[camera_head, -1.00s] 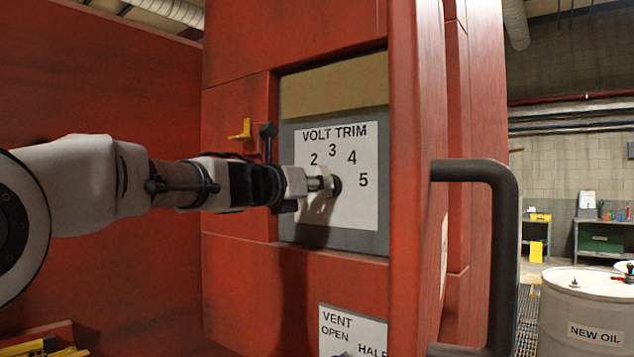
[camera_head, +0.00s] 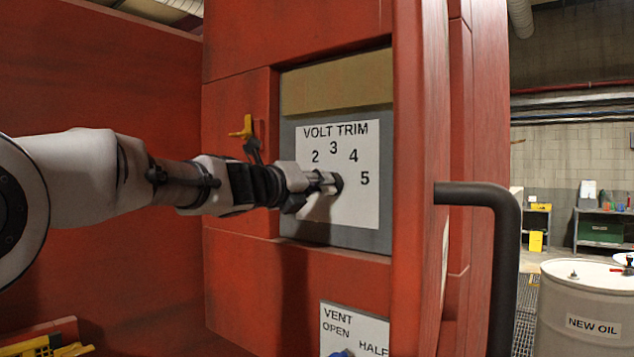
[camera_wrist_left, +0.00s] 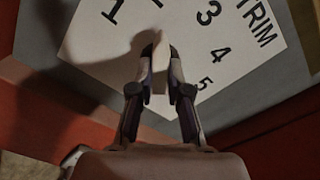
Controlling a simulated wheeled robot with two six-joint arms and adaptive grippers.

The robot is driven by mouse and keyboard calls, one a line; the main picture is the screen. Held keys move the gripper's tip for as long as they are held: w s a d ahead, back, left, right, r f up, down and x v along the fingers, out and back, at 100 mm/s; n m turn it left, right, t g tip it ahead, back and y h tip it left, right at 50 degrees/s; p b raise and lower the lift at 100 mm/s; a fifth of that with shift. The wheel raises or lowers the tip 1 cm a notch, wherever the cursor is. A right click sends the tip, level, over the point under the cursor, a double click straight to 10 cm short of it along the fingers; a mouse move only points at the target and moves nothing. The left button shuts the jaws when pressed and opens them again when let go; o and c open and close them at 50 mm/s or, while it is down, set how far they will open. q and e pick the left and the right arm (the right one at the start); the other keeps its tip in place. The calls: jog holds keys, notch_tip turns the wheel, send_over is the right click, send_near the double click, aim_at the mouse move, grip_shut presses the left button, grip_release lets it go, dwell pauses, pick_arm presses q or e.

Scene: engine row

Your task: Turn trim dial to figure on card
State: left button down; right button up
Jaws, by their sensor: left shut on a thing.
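The VOLT TRIM plate (camera_head: 358,205) is a white sheet on a grey panel in a red cabinet, with figures 2 to 5 visible in the head view. The dark trim dial (camera_head: 337,183) sits at its middle, mostly hidden by my left gripper (camera_head: 326,182). In the left wrist view, my left gripper (camera_wrist_left: 162,88) is shut on a pale upright part of the dial (camera_wrist_left: 160,62). Its free end points up towards a figure cut off by the top edge, between the 1 and the 3. My right gripper is not in view.
A VENT plate (camera_head: 352,325) with a blue knob (camera_head: 340,353) is below. A yellow lever (camera_head: 241,127) sits left of the panel. A thick dark handle (camera_head: 505,250) juts out at right. A NEW OIL drum (camera_head: 590,300) stands beyond it.

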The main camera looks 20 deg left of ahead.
pick_arm(q)
jog(key=shift+f, duration=0.15)
jog(key=c, duration=1.3)
grip_release()
jog(key=shift+o, duration=0.9)
jog(key=shift+w+d, duration=0.2)
jog(key=shift+w, duration=0.05)
notch_tip(320, 180, up, 10)
jog(key=shift+d+f, duration=0.1)
jog(key=shift+f, duration=0.1)
jog(key=shift+r, duration=0.15)
